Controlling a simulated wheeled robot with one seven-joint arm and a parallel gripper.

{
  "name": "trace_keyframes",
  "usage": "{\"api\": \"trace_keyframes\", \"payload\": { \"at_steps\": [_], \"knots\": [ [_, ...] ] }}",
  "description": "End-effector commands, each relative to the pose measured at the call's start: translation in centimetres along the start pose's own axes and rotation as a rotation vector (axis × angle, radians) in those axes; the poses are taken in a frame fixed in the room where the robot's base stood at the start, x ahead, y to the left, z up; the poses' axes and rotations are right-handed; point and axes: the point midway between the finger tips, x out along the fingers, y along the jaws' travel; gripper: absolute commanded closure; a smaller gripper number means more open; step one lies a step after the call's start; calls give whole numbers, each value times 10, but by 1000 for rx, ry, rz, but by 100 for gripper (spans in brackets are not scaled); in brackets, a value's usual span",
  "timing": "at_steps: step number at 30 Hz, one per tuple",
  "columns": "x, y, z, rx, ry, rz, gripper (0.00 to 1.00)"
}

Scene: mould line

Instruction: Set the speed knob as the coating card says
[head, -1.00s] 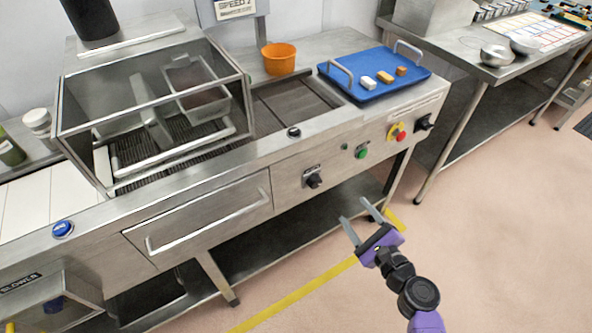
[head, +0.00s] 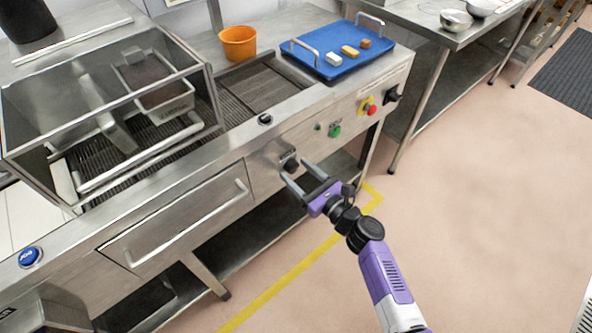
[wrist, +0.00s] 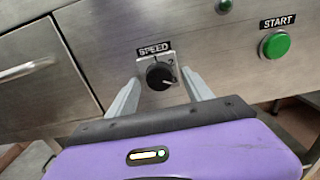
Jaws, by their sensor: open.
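The black speed knob (wrist: 160,76) sits on the steel front panel under a SPEED label (wrist: 153,48). Its white pointer mark aims to the lower right in the wrist view. In the head view the knob (head: 289,165) is just beyond my fingertips. My gripper (head: 293,170) is open. In the wrist view its two fingers (wrist: 158,88) stand to the left and right of the knob, with gaps; contact is not visible. The coating card is not in view now.
A green START button (wrist: 275,44) is right of the knob. Farther right is a red stop button (head: 371,108) on yellow, then a black switch (head: 392,96). A drawer handle (head: 185,225) is at left. The blue tray (head: 335,69) and orange bucket (head: 238,43) stand above.

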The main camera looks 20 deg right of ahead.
Motion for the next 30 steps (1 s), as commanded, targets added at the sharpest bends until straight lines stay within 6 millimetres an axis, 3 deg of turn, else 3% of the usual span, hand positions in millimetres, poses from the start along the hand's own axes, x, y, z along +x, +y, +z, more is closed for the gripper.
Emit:
{"api": "trace_keyframes", "payload": {
  "at_steps": [12, 21, 30],
  "knots": [
    [9, 0, 0, -1, 1, -1, 43],
    [9, 0, 0, -1, 1, -1, 100],
    [9, 0, -2, -37, 0, -1, 100]
  ]
}}
